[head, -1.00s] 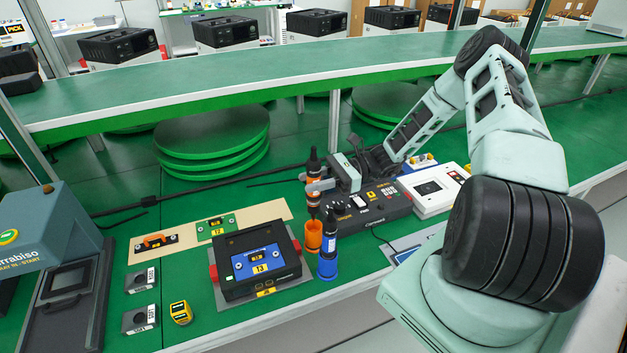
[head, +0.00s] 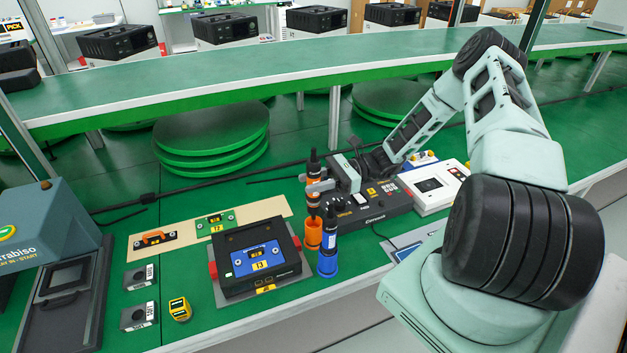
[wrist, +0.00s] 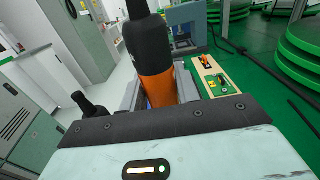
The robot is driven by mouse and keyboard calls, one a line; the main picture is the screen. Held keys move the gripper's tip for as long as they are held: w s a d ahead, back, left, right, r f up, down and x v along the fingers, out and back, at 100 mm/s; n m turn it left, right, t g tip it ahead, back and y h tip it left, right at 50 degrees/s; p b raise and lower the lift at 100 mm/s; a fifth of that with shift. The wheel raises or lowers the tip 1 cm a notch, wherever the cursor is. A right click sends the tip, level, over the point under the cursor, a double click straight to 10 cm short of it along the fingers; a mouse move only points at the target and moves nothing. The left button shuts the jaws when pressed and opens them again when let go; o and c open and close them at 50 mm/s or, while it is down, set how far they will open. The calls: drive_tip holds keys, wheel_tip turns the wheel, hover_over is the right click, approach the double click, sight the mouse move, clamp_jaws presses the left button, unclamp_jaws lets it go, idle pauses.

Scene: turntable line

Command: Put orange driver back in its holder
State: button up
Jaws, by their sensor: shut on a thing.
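The orange driver (head: 313,167), black at its top and orange in the middle, is upright in my gripper (head: 320,186). My gripper is shut around its body. In the wrist view the driver (wrist: 158,85) stands between the fingers, its lower end hidden. The orange holder (head: 313,233) is an open cup on the bench, directly below the driver in the head view. The driver's dark lower end is close to the cup's rim; I cannot tell whether it is inside.
A blue driver stands in a blue holder (head: 328,264) right beside the orange one. A black fixture marked T3 (head: 232,286) is to the left. A dark control box (head: 385,218) is close on the right. The green shelf (head: 230,85) runs behind.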

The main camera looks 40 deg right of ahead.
sight(314, 206)
drive_tip(key=shift+f+b, duration=0.85)
drive_tip(key=shift+f, duration=0.65)
drive_tip(key=shift+f+b, duration=0.45)
drive_tip(key=shift+f, duration=0.4)
drive_tip(key=shift+f+b, duration=0.65)
drive_tip(key=shift+f, duration=0.4)
drive_tip(key=shift+f+b, duration=0.8)
drive_tip(key=shift+f, duration=0.05)
drive_tip(key=o, duration=1.2)
